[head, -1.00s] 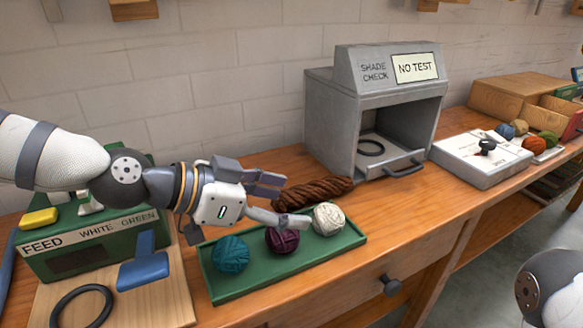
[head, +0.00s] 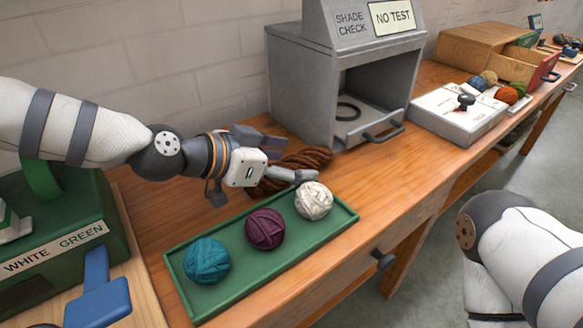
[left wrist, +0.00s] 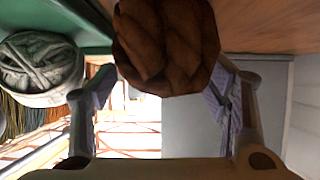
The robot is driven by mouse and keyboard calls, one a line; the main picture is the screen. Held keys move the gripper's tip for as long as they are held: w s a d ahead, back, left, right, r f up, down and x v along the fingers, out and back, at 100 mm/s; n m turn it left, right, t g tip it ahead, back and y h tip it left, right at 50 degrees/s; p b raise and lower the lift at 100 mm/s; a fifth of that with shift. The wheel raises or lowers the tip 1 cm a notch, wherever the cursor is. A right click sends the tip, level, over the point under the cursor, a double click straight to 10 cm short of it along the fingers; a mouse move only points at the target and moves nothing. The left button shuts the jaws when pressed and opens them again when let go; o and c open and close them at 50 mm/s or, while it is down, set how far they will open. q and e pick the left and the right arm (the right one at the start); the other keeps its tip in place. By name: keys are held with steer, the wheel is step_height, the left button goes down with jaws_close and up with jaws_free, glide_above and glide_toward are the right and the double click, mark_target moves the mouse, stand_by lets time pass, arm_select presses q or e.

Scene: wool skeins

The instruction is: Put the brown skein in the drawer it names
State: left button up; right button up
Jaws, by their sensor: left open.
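The brown skein (head: 308,158), a twisted hank, lies on the wooden bench behind the green tray. My left gripper (head: 298,161) is open, with its fingers on either side of the skein's near part. In the left wrist view the skein (left wrist: 168,45) shows end-on, between and beyond the spread fingers (left wrist: 160,100). I cannot tell whether they touch it. A wooden drawer cabinet (head: 470,45) stands far along the bench, with a red-fronted drawer (head: 547,68) pulled out. I cannot read any drawer names. My right arm shows at the right, its gripper out of view.
The green tray (head: 345,222) holds teal, purple and white balls. A grey shade-check booth (head: 300,85) reads "NO TEST". A white device (head: 440,122) with a black knob and several small balls stand beyond. A green feed box (head: 60,215) is at left.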

arm_select(q)
steer(key=shift+w+d+f, duration=0.2)
steer(key=shift+d+f, duration=0.05)
steer(key=shift+r, duration=0.1)
steer(key=c, duration=1.3)
steer(key=shift+c, duration=0.2)
